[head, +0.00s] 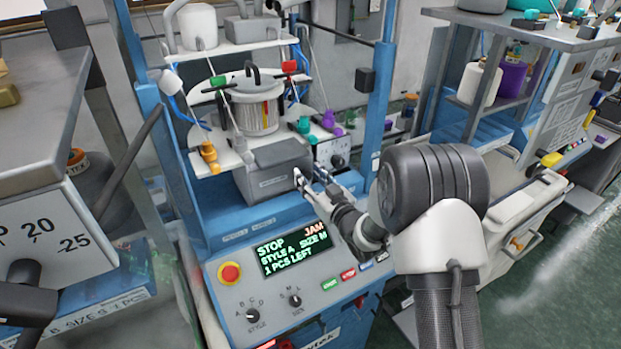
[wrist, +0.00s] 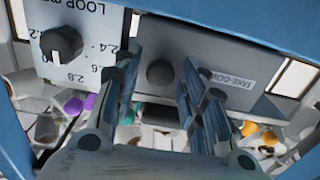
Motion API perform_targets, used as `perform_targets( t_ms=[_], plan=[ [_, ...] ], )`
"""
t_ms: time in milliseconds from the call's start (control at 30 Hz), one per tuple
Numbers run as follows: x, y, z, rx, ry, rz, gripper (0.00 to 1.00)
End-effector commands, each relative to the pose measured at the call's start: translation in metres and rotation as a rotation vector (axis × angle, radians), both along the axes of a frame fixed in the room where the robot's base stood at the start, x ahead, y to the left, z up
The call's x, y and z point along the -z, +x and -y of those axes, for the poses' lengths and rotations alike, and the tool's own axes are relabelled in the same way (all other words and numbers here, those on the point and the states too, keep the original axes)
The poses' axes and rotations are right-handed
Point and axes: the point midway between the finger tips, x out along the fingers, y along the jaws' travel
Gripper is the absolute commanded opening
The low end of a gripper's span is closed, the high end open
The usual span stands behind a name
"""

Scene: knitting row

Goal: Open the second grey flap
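A grey box-like flap (head: 272,172) with a small label sits on the blue machine, under the yarn shelf, and looks shut. In the wrist view its grey face (wrist: 225,62) carries a label that seems to read TAKE-DOWN and a round dark knob (wrist: 160,73). My gripper (head: 305,178) is at the right end of the flap. In the wrist view my gripper (wrist: 158,75) is open, with one finger on each side of the knob in the picture. Gaps show between knob and fingers. I cannot tell which flap counts as the second.
A loop dial (wrist: 62,44) is beside the flap. Below are the JAM display (head: 293,250), a red stop button (head: 229,273) and selector knobs. Yarn cones and coloured clips crowd the shelf above. Blue posts (head: 380,90) flank the machine.

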Motion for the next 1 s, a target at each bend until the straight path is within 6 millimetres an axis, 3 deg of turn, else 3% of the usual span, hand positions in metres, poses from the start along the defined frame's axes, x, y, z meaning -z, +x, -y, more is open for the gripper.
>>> perform_targets(
  t_ms=[533,1000],
  plan=[
    [-0.0002,-0.0002,0.0003,0.0,0.0,0.0,0.0],
    [0.0004,0.0012,0.0004,0.01,0.001,0.001,0.0]
  ],
)
